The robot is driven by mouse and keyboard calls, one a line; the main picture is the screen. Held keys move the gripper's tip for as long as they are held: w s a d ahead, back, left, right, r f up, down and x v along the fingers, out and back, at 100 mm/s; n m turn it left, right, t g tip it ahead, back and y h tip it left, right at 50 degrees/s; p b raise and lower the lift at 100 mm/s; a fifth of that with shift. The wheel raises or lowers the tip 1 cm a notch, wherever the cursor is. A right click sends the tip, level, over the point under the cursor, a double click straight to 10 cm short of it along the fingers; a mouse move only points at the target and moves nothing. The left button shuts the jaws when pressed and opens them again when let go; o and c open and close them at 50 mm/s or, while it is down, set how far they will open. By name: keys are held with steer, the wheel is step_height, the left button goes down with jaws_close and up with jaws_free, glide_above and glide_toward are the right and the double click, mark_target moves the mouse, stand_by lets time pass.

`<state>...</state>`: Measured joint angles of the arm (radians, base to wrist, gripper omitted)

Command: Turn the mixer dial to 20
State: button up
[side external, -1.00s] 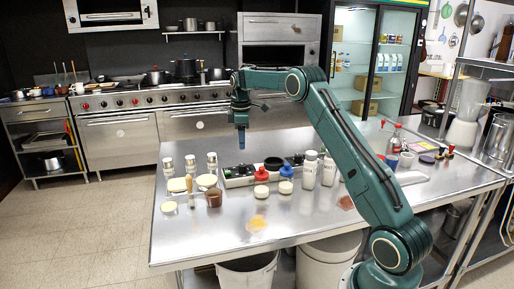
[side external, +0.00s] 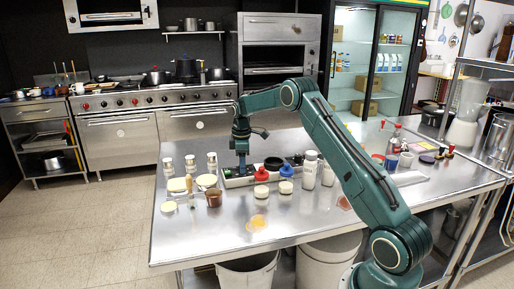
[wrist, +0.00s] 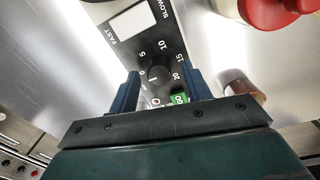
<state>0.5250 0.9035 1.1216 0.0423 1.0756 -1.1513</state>
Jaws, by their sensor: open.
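The mixer's control panel (wrist: 152,42) is a dark strip with numbers from 0 to 20 and the words FAST and SLOW. It also shows on the table in the side view (side external: 231,183). The black dial (wrist: 160,73) sits among the numbers; a short white mark shows near it, but its exact setting is unclear. My gripper (wrist: 160,77) is open, with one blue finger on each side of the dial; I cannot tell whether they touch it. In the side view my gripper (side external: 242,165) points straight down at the panel, and the dial is hidden there.
A green switch (wrist: 178,98) lies close to the right finger. Red-lidded (side external: 261,175) and blue-lidded (side external: 286,172) jars stand right of the panel. Glass shakers (side external: 190,165) and a brown cup (side external: 214,199) stand left. The table's front is mostly clear.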

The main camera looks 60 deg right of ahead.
steer(key=c, duration=1)
